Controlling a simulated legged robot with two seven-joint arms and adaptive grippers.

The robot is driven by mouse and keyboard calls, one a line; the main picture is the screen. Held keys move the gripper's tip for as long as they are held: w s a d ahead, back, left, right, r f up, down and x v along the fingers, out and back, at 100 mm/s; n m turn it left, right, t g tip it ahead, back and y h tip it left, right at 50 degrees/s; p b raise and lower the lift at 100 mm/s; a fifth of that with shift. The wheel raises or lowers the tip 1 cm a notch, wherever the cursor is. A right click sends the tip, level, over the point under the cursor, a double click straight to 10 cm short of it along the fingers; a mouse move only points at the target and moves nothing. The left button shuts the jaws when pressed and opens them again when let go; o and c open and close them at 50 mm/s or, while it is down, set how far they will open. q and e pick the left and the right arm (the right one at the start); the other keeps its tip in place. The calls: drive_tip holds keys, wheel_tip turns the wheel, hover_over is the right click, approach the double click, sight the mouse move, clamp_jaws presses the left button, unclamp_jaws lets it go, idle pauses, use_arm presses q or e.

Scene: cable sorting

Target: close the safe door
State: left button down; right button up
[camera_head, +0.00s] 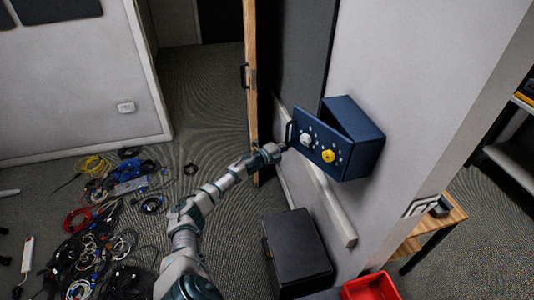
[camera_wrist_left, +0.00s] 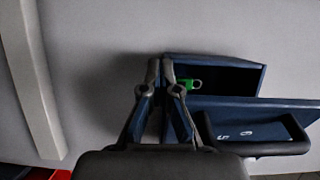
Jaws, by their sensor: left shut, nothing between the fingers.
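The blue safe (camera_head: 362,127) is on the grey wall, and its door (camera_head: 318,147) stands partly open, with a white dial, a yellow dial and a black handle (camera_head: 289,133). In the left wrist view the safe's dark opening shows above the door (camera_wrist_left: 270,107), with the handle (camera_wrist_left: 262,148) below. A small green object (camera_wrist_left: 192,85) shows inside the opening. My left gripper (camera_head: 283,147) is shut and empty, close to the door's handle edge; contact cannot be told. In the left wrist view its fingertips (camera_wrist_left: 160,62) overlap the safe's left side. My right gripper is out of view.
A black box (camera_head: 297,245) and a red bin (camera_head: 370,287) stand below the safe. A wooden door edge (camera_head: 250,80) is left of it. Tangled cables (camera_head: 110,215) cover the left floor. A wooden shelf (camera_head: 433,222) stands at right.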

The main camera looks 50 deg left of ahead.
use_arm(q)
drive_tip(key=s+a+b, duration=0.1)
drive_tip(key=s+a, duration=0.2)
drive_tip(key=s, duration=0.3)
drive_tip(key=s+d+r+n+y+p, duration=0.1)
drive_tip(key=s+d+p, duration=0.15)
drive_tip(key=s, duration=0.55)
drive_tip(key=s+d+r+n+y+p, duration=0.1)
drive_tip(key=s+d+y, duration=0.1)
drive_tip(key=s+d, duration=0.35)
drive_tip(key=w, duration=0.4)
drive_tip(key=w+a+p, duration=0.1)
drive_tip(key=w, duration=0.3)
drive_tip(key=w+a, duration=0.1)
drive_tip(key=w, duration=0.3)
drive_tip(key=shift+w+a+f, duration=0.1)
drive_tip(key=shift+w+a, duration=0.1)
drive_tip(key=shift+w, duration=0.05)
drive_tip(key=shift+a, duration=0.1)
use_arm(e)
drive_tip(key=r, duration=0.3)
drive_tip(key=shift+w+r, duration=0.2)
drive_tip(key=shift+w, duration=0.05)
use_arm(q)
drive_tip(key=shift+a+f, duration=0.1)
drive_tip(key=shift+a, duration=0.05)
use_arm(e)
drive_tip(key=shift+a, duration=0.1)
